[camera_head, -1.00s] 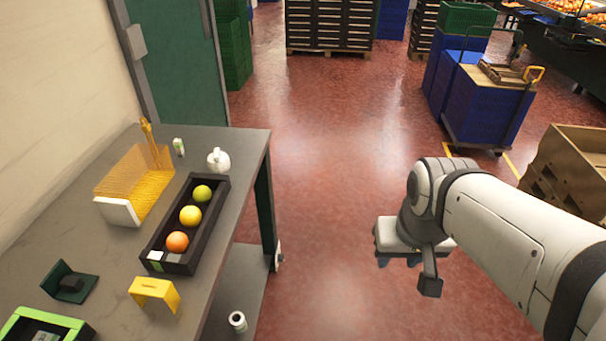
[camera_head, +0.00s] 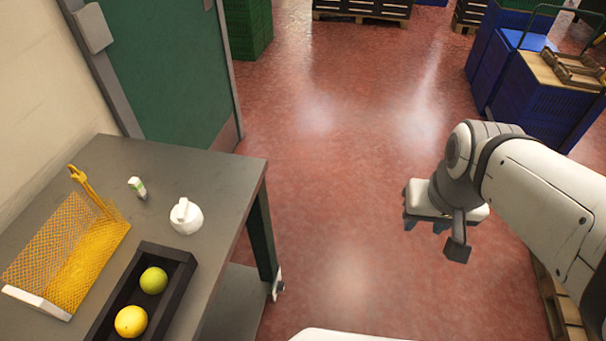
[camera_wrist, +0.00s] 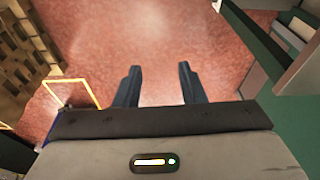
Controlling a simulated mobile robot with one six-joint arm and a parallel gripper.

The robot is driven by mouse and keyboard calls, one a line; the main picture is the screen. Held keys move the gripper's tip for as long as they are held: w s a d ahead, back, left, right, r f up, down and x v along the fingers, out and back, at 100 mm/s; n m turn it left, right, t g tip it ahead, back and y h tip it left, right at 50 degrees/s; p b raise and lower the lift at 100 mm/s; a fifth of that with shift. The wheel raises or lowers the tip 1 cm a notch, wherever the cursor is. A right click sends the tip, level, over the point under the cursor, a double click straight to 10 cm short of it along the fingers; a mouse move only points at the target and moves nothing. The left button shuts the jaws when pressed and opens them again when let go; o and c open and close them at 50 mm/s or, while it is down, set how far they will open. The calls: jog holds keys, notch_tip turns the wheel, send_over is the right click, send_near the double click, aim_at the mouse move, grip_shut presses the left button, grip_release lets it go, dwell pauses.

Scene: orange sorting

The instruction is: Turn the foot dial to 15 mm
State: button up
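A small white and dark fitting (camera_head: 277,285) sits low on the table's front leg. It may be the foot dial, but it is too small to show any scale or setting. A white rounded object with a raised grip on top (camera_head: 186,216) stands on the grey table (camera_head: 225,180); I cannot tell if it carries marks. My gripper (camera_head: 425,225) hangs over the open floor, well to the right of the table. In the wrist view my gripper (camera_wrist: 157,68) has its two dark fingers apart with only floor between them.
A black tray (camera_head: 178,256) with a green and a yellow fruit and a yellow mesh holder (camera_head: 85,245) are on the table. A small white-green item (camera_head: 137,187) stands behind. A green door (camera_head: 165,75) is at back left, blue crates (camera_head: 545,100) at right. The red floor between is clear.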

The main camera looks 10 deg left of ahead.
jog(key=shift+w+a, duration=0.1)
jog(key=shift+w, duration=0.05)
jog(key=shift+o, duration=0.3)
